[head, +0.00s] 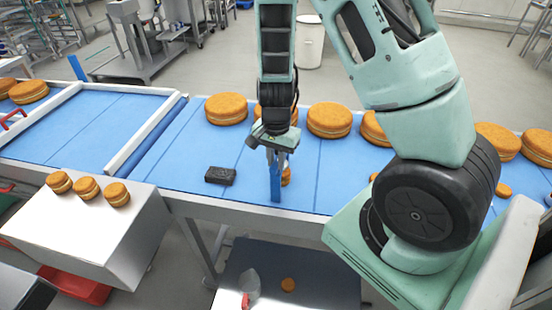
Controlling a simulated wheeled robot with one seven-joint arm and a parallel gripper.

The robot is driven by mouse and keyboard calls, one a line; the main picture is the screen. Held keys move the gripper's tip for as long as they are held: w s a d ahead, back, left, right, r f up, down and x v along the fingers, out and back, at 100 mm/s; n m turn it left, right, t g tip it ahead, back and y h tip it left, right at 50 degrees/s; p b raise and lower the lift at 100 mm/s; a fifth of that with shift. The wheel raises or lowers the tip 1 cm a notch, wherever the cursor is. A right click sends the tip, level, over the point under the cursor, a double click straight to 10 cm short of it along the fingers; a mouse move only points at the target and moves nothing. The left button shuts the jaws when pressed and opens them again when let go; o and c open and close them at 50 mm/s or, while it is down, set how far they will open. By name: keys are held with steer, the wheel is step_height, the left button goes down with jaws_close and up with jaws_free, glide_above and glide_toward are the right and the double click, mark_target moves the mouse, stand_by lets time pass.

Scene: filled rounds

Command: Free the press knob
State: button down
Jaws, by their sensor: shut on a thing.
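My gripper (277,160) reaches straight down over the near edge of the blue belt (250,168). A narrow upright blue piece (275,186) stands at its fingers; I cannot tell whether it is part of the fingers. A small orange-brown filled round (287,176) shows at the right of this blue piece, partly hidden by it. My gripper is shut, seemingly on this round. A small dark block (220,175) lies on the belt to the left of my gripper, apart from it. I cannot make out a press knob for certain.
Several large filled rounds (226,109) stand along the belt's far side. Small rounds (88,188) sit on a white block (95,225) at the front left. My arm hides much of the right side.

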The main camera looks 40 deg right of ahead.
mark_target(276, 163)
steer(key=n+b, duration=0.1)
steer(key=n, duration=0.2)
steer(key=c, duration=1.3)
jaws_free()
step_height(276, 163, up, 18)
steer(key=shift+f, duration=0.25)
